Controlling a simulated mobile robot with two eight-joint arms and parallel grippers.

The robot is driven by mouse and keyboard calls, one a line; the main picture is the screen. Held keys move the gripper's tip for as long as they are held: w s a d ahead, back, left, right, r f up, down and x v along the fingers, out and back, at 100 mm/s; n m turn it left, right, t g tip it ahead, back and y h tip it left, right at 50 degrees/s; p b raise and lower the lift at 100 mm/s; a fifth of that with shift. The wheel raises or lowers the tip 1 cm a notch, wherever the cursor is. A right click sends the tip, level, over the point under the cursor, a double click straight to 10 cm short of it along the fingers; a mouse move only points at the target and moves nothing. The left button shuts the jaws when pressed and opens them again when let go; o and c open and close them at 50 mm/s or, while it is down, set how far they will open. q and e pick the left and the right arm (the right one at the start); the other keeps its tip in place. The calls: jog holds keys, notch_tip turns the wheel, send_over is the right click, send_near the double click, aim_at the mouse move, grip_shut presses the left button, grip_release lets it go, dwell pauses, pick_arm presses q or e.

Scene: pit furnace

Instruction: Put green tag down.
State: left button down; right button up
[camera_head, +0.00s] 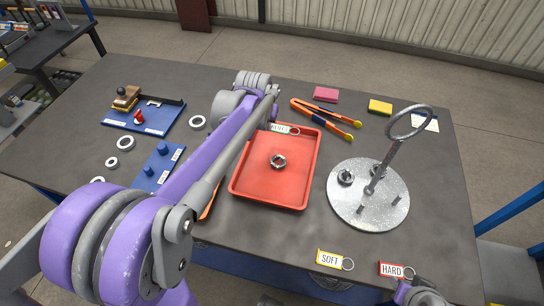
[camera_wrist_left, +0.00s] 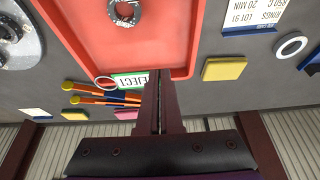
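The green tag (camera_head: 281,128), a green-edged white label with a ring, appears at the far rim of the red tray (camera_head: 236,188). In the left wrist view the tag (camera_wrist_left: 130,80) has upside-down lettering, and its ring lies to the left. My left gripper (camera_wrist_left: 158,78) is closed at one end of the tag and covers part of it. Whether the tag touches the tray rim is unclear. In the head view my left arm covers most of that gripper. My right gripper is not clearly visible.
A round metal plate with an upright ring handle (camera_head: 368,205) stands right. SOFT (camera_head: 330,259) and HARD (camera_head: 391,269) tags lie in front.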

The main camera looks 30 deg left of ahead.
aim_at(268, 150)
pick_arm(q)
notch_tip(268, 150, down, 10)
jog(key=shift+r+b, duration=0.1)
jog(key=shift+b, duration=0.25)
jog(key=shift+f, duration=0.3)
jog(key=c, duration=1.1)
grip_release()
jog(key=shift+r, duration=0.1)
